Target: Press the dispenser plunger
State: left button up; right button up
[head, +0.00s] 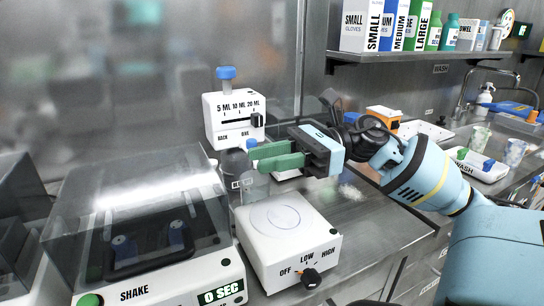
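The dispenser (232,120) is a white box against the back wall, marked 5 ML, 10 ML and 20 ML, with a black slider knob on its front. Its blue plunger (226,73) stands raised on a pale stem on top. My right gripper (257,158) has green fingers that lie close together, with nothing seen between them. It points left, in front of and below the dispenser, well below the plunger and apart from it. My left gripper is out of view.
A white hot plate (285,245) with an OFF, LOW, HIGH knob sits below my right gripper. A shaker (150,290) with a clear lid stands at left. A shelf (430,55) with glove boxes and bottles hangs at upper right. Air above the plunger is clear.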

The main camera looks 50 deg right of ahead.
aim_at(226, 73)
jog(key=k, duration=1)
